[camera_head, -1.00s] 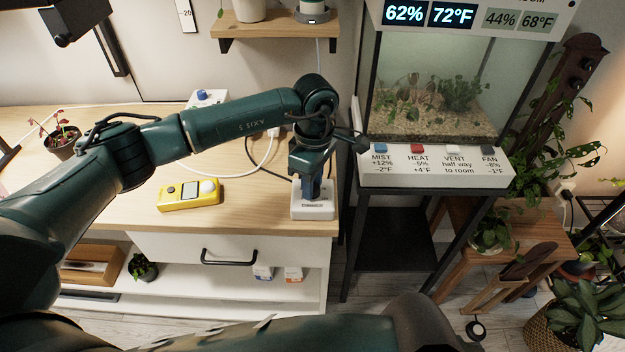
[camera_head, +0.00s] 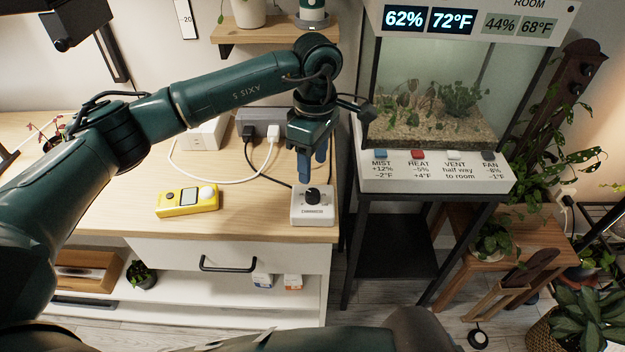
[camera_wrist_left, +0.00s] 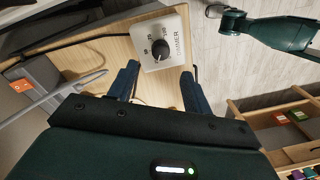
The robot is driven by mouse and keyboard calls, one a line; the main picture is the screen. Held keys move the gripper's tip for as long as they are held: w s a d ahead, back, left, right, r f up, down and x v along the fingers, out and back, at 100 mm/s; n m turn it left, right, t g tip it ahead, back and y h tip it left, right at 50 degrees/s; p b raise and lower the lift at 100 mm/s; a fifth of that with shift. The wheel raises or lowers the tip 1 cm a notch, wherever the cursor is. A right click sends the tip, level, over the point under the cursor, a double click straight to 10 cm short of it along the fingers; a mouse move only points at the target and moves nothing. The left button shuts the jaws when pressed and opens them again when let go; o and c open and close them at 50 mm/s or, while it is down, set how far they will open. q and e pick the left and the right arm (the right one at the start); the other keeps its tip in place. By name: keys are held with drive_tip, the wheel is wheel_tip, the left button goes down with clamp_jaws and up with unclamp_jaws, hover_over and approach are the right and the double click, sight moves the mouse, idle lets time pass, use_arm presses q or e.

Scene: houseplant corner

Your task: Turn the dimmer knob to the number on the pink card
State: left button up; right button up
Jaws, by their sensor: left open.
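The dimmer (camera_head: 313,217) is a white box at the front right of the wooden desk, with a black knob (camera_head: 312,195) on top. In the left wrist view the knob (camera_wrist_left: 159,48) sits amid printed numbers and the word DIMMER; its exact setting is too small to read. My left gripper (camera_head: 312,180) points down just above the knob, with its blue fingers apart and empty. In the left wrist view its fingertips lie to either side, short of the knob. I cannot make out a pink card. My right gripper is not in view.
A yellow meter (camera_head: 187,200) lies on the desk left of the dimmer. A grey power strip (camera_head: 262,122) with plugs and cables is behind it. A terrarium (camera_head: 430,100) on a black stand is to the right. The desk front between meter and dimmer is clear.

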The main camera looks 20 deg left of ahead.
use_arm(q)
wheel_tip(320, 180, up, 6)
drive_tip(key=shift+w, duration=0.15)
idle(0.4)
